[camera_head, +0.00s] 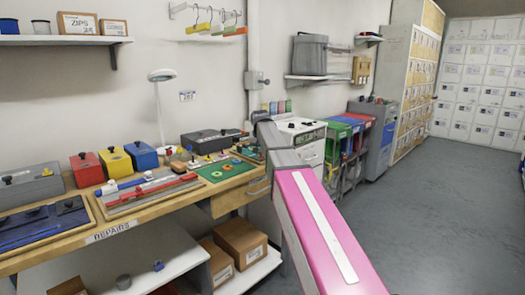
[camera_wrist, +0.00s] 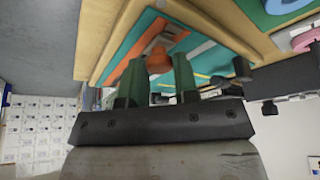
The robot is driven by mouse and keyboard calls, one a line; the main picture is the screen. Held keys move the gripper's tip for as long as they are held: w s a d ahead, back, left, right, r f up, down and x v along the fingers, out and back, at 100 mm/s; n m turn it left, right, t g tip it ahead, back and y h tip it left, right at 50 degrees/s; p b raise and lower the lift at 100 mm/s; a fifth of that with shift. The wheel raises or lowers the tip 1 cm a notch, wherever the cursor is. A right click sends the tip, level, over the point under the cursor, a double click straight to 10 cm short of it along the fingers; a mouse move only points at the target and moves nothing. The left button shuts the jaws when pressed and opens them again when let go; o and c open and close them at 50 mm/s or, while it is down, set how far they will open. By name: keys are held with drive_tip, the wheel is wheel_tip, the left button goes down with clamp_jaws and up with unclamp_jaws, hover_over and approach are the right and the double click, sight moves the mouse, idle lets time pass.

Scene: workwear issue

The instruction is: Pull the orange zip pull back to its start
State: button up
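In the wrist view, an orange knob-like pull (camera_wrist: 158,60) stands on a board with orange and teal strips (camera_wrist: 130,72) and a light wooden rim. My gripper (camera_wrist: 157,85) has its two green fingers apart. The orange pull shows between and beyond the fingertips, with a gap to each finger in the picture. I cannot tell whether either finger touches it. A dark knob (camera_wrist: 242,68) is to the right of the fingers. In the head view, my pink arm reaches toward the right end of the workbench, and my fingers cannot be made out there.
The wooden workbench (camera_head: 105,236) holds a tray with a red bar (camera_head: 150,192), a green mat (camera_head: 215,173), a dark case (camera_head: 212,139) and red, yellow and blue boxes. A white cabinet (camera_head: 302,132) stands beyond its right end. Grey floor (camera_head: 430,200) is clear to the right.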

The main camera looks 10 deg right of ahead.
drive_tip(key=o, duration=0.5)
drive_tip(key=shift+s+a, duration=0.15)
drive_tip(key=shift+a, duration=0.05)
drive_tip(key=shift+c, duration=0.2)
drive_tip(key=shift+r, duration=0.1)
drive_tip(key=v, duration=1)
drive_tip(key=shift+r, duration=0.25)
drive_tip(key=shift+s, duration=0.15)
